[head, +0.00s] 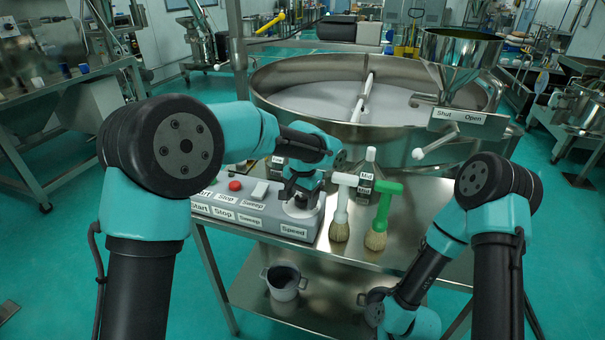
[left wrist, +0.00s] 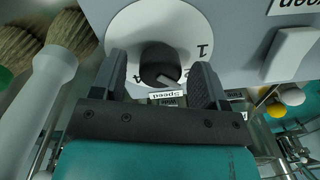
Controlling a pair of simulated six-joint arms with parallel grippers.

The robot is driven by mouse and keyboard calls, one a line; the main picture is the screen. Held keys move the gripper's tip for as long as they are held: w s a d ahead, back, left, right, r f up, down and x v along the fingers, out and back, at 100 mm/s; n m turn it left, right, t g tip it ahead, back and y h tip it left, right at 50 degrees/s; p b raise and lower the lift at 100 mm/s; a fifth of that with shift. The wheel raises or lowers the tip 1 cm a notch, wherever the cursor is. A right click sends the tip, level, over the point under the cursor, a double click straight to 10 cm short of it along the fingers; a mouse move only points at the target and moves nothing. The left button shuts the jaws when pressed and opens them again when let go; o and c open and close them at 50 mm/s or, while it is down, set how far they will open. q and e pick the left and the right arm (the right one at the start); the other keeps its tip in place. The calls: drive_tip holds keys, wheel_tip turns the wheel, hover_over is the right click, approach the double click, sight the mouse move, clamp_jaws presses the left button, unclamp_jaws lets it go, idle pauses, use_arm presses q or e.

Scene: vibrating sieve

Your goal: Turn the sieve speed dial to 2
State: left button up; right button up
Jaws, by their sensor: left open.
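The speed dial is a dark round knob (left wrist: 160,62) on a white plate with numbers, on the grey control box (head: 255,214). In the left wrist view the 1 and the 2 show at the plate's right side, and a 4 is partly hidden at the left. A pale mark on the knob lies toward the 2, but its exact setting is unclear. My left gripper (left wrist: 161,66) is open, one finger on each side of the knob; contact cannot be told. In the head view my left gripper (head: 303,187) hides most of the dial.
A green-handled brush (head: 383,212) and a white-handled brush (head: 341,205) stand right of the box. The round sieve (head: 330,100) is at the back. A red stop button (head: 235,185) sits left of the dial.

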sight(304, 199)
use_arm(q)
wheel_tip(304, 199, up, 17)
drive_tip(key=shift+s+d, duration=0.25)
idle(0.4)
